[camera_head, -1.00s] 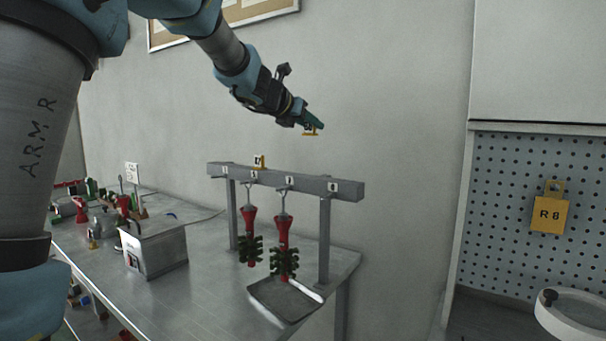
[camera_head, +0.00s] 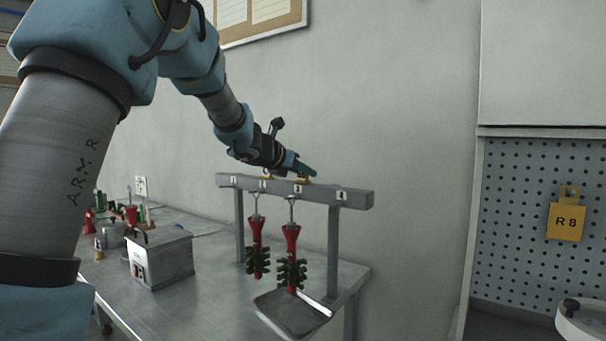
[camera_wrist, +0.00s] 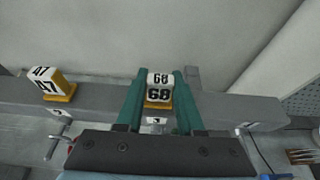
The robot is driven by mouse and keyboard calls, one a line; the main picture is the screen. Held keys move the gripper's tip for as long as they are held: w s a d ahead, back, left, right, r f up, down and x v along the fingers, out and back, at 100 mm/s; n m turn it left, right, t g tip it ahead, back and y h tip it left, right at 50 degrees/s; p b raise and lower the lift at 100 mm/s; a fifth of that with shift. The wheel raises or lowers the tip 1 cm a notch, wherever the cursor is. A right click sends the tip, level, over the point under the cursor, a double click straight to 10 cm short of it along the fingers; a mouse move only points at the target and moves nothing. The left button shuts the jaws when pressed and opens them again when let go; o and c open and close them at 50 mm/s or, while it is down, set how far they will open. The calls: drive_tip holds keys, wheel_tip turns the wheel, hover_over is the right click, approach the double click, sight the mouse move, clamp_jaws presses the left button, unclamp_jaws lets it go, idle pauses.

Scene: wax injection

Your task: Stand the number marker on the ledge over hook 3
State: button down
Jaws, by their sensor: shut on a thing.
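The number marker (camera_wrist: 159,94), white with a black 68 and a yellow base, is between the green fingers of my gripper (camera_wrist: 160,88), which is shut on it. In the head view my gripper (camera_head: 308,173) is low over the ledge (camera_head: 357,199), a grey beam on posts. The marker's yellow base shows just above the third label plate (camera_head: 297,189), over hook 3 (camera_head: 291,208). The base is at or very near the ledge top; I cannot tell whether it touches. The marker looks upright.
Another marker (camera_wrist: 50,85), reading 47, stands on the ledge to the left. Red-and-green brush-like pieces (camera_head: 292,263) hang from the second and third hooks, above a grey tray (camera_head: 292,313). The wall is close behind. The ledge's right end is clear.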

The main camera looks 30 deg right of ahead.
drive_tip(key=shift+f, duration=0.15)
drive_tip(key=c, duration=0.5)
unclamp_jaws()
drive_tip(key=shift+c, duration=0.2)
drive_tip(key=shift+r, duration=0.2)
